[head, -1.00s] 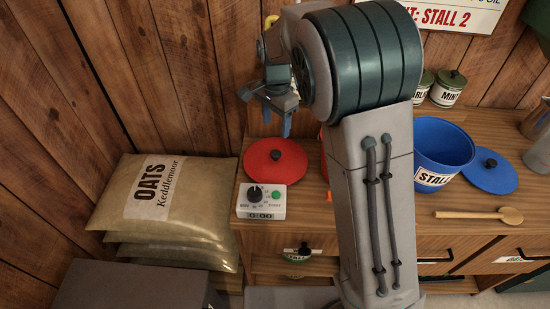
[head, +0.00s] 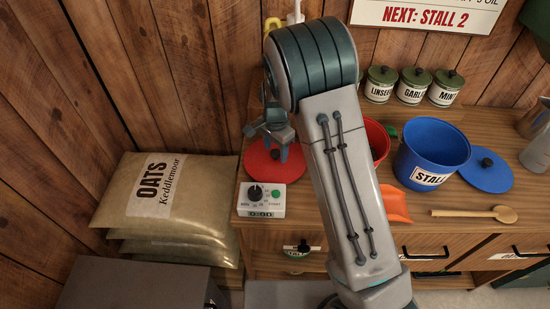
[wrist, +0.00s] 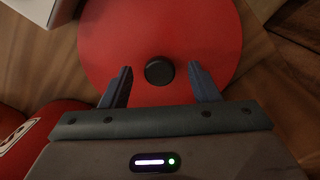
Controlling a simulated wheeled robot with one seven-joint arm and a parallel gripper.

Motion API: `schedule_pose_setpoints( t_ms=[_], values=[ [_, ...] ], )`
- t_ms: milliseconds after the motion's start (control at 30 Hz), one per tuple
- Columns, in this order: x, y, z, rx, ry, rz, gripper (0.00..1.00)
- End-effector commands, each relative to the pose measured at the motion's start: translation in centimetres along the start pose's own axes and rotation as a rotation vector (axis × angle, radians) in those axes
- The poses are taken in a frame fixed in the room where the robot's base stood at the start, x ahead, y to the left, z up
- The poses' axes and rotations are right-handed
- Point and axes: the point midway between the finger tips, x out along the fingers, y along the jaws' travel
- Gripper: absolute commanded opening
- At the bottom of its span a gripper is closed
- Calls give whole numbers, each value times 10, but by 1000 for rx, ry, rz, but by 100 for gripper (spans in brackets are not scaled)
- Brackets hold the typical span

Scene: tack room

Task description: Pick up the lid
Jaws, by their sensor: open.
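A round red lid (head: 258,166) with a black knob lies flat on the wooden counter, left of the red bucket (head: 376,141). In the wrist view the red lid (wrist: 165,28) fills the upper middle, and its black knob (wrist: 159,71) shows between the fingertips. My gripper (head: 272,150) is above the lid, pointing down and partly hiding it and its knob. In the wrist view my open gripper (wrist: 160,78) has a finger on each side of the knob, with visible gaps. A blue lid (head: 487,171) with a black knob lies right of the blue bucket (head: 432,147).
A white timer box (head: 261,200) sits just in front of the red lid. An orange scoop (head: 395,204) and wooden spoon (head: 470,213) lie on the counter (head: 420,230). Oats sacks (head: 165,195) are stacked left. Canisters (head: 412,86) line the back wall.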

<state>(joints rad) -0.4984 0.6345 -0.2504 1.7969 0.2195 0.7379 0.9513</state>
Motion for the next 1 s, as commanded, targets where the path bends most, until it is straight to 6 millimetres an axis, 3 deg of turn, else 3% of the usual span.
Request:
schedule_pose_setpoints(
  t_ms=[233, 267, 433, 467, 867, 1000],
  values=[
    [2, 0, 0, 0, 0, -1, 56],
    [2, 0, 0, 0, 0, -1, 50],
    [2, 0, 0, 0, 0, -1, 3],
    [2, 0, 0, 0, 0, -1, 0],
    [0, 1, 1, -1, 0, -2, 0],
    [-11, 2, 3, -1, 1, -5, 0]
  ],
)
